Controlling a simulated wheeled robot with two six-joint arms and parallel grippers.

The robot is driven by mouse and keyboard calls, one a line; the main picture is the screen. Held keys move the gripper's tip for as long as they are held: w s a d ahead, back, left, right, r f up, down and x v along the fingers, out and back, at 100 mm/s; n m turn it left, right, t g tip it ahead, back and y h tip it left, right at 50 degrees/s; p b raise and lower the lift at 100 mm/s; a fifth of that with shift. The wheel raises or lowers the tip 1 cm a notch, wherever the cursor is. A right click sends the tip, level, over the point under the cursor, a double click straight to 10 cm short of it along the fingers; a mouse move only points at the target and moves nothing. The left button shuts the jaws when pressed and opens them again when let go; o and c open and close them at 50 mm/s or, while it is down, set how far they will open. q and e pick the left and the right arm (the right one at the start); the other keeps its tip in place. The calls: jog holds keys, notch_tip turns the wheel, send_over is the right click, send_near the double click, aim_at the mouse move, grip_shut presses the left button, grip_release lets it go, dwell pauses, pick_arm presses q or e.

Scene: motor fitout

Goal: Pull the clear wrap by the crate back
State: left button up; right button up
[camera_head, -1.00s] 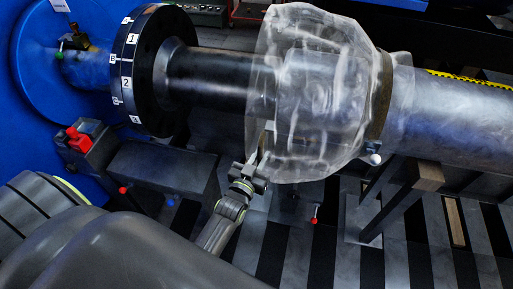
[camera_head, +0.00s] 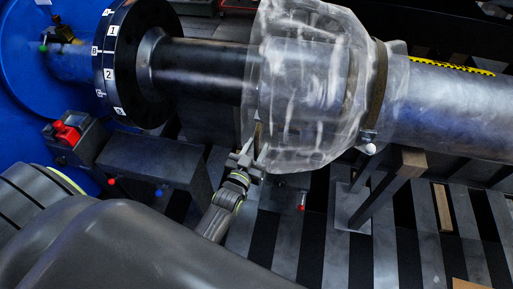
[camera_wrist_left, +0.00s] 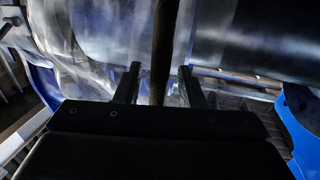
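The clear wrap (camera_head: 305,85) is a see-through, wrinkled sleeve bulging around the shaft in the head view. A brown band (camera_head: 377,85) circles its right end. My left gripper (camera_head: 254,150) is at the wrap's lower left edge, its fingers pointing up. In the left wrist view the two fingers of my left gripper (camera_wrist_left: 161,78) stand apart. A narrow brown strip (camera_wrist_left: 161,45) runs between them, with space at its sides. The clear wrap also shows there (camera_wrist_left: 90,50), blurred. I cannot tell whether the fingers touch the wrap. My right gripper is not in view.
A dark shaft (camera_head: 208,68) leads left to a numbered black flange (camera_head: 125,70) and a blue housing (camera_head: 25,110). A grey metal cylinder (camera_head: 455,110) continues right on a stand (camera_head: 385,190). A red-capped box (camera_head: 68,133) is at left. A tan corner (camera_head: 472,284) shows at lower right.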

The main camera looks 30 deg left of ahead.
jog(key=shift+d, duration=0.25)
